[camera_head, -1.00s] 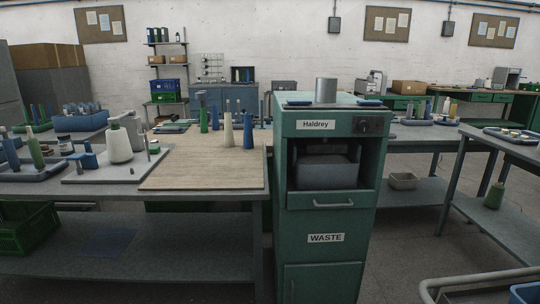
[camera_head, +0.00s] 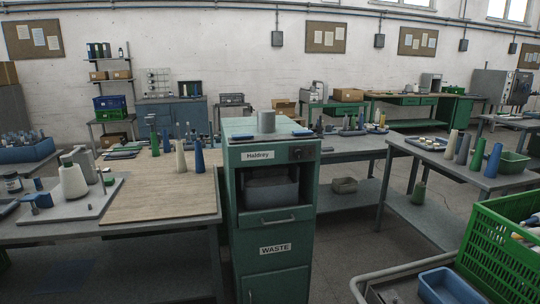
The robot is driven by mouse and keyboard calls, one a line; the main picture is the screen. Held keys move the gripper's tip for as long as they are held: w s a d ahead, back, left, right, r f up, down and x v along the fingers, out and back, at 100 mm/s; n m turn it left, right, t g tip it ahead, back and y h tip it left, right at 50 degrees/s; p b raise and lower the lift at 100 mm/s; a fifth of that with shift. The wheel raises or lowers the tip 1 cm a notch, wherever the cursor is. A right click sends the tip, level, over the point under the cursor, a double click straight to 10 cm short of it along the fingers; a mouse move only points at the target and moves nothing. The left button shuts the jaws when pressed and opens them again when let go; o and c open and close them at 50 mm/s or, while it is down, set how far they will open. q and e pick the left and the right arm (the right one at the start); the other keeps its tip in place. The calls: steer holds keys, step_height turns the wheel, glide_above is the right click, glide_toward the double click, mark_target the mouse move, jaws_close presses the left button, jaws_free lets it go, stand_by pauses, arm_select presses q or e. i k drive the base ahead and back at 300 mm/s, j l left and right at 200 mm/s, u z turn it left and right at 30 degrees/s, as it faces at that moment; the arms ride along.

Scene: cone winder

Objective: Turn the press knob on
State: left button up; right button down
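A green cabinet labelled Haldrey and WASTE (camera_head: 275,221) stands in the middle of the head view. A small dark knob (camera_head: 298,154) is on its upper front panel, right of the Haldrey label. Its exact setting is too small to tell. A grey cylinder (camera_head: 266,121) stands on the cabinet top, and a dark opening with a grey bin (camera_head: 270,190) lies below the panel. Neither of my grippers is in view.
Left of the cabinet is a table with a wooden board (camera_head: 160,195) and several cones. At the lower right are a green crate (camera_head: 497,250), a blue tray (camera_head: 448,287) and a metal rail (camera_head: 400,270). Grey floor (camera_head: 345,235) is open right of the cabinet.

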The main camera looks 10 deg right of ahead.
mark_target(298, 153)
steer(key=z, duration=0.35)
steer(key=i+l+z, duration=0.1)
steer(key=z, duration=0.3)
steer(key=i+z, duration=0.15)
steer(key=z, duration=0.25)
steer(key=i+z, duration=0.15)
steer(key=z, duration=0.3)
